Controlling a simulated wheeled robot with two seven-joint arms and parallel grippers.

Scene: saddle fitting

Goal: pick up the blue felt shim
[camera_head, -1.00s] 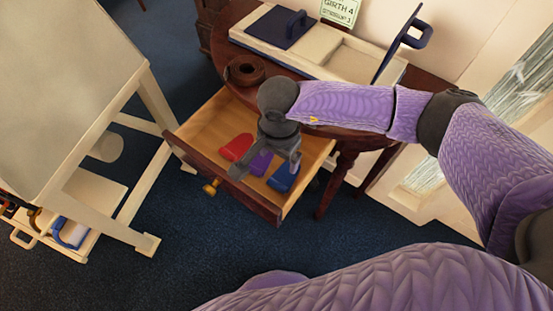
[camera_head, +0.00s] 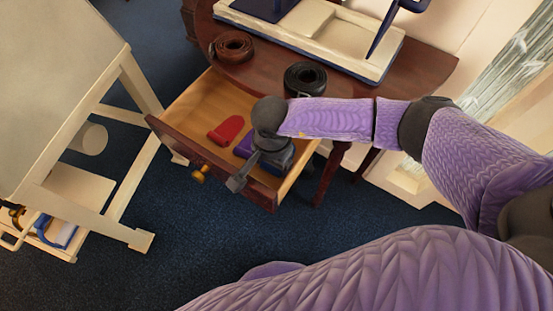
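The blue felt shim (camera_head: 279,164) lies at the right end of the open drawer (camera_head: 185,117), mostly hidden by my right gripper. My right gripper (camera_head: 262,172) is over it, pointing down, with its fingers spread; one finger shows clearly to the left, near the drawer front. The other is partly lost against the shim, and I cannot tell whether either touches it. A purple shim (camera_head: 243,146) lies just left of the gripper, partly covered. A red shim (camera_head: 226,130) lies farther left, in full view. My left gripper is out of view.
The drawer front has a brass knob (camera_head: 201,173). On the table (camera_head: 270,65) above are a brown coiled strap (camera_head: 232,46), a black coiled strap (camera_head: 305,78) and a cream fixture (camera_head: 330,35). A cream stand (camera_head: 133,150) is at the left. The drawer's left part is clear.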

